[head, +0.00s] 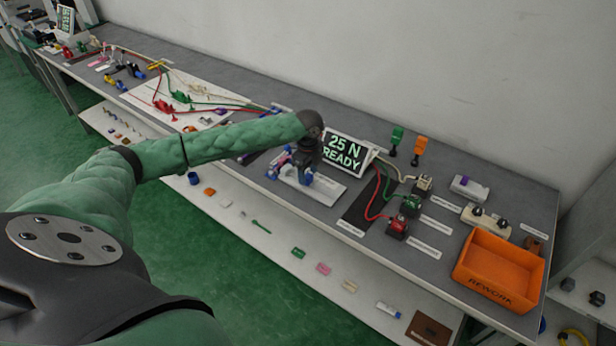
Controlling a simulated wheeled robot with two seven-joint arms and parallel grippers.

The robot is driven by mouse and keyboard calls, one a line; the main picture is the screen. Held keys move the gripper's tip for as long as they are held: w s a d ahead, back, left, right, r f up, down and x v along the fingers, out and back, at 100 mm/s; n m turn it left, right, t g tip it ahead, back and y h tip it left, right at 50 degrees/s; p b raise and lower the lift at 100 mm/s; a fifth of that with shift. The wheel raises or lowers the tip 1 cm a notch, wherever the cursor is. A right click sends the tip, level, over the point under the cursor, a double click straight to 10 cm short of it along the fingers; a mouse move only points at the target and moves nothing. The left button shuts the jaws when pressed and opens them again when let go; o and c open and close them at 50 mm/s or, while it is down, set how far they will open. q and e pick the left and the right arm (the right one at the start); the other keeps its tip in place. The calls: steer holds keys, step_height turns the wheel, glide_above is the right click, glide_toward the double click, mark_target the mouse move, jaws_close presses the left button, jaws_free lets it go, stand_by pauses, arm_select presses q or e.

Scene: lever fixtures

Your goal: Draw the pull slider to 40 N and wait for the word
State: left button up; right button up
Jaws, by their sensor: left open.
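A white display (345,150) stands tilted on the grey bench and reads "25 N READY" in green letters. In front of it lies a pale plate fixture (327,189), which seems to be the pull slider's base. The slider's handle cannot be made out clearly, as my arm and gripper cover part of it. My left gripper (291,170) points down over the left part of this fixture, open, with blue parts around its tips. Whether it touches the handle cannot be told. My right gripper is out of view.
To the right are red and green connectors (398,228) with cables, an orange REWORK bin (498,267) near the bench's right end, and green and orange upright handles (420,145) by the wall. A lower shelf (240,235) with small parts runs below the front edge.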

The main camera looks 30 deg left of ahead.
mark_target(308, 176)
arm_select(q)
steer(key=shift+r+b, duration=0.85)
steer(key=shift+r, duration=2.15)
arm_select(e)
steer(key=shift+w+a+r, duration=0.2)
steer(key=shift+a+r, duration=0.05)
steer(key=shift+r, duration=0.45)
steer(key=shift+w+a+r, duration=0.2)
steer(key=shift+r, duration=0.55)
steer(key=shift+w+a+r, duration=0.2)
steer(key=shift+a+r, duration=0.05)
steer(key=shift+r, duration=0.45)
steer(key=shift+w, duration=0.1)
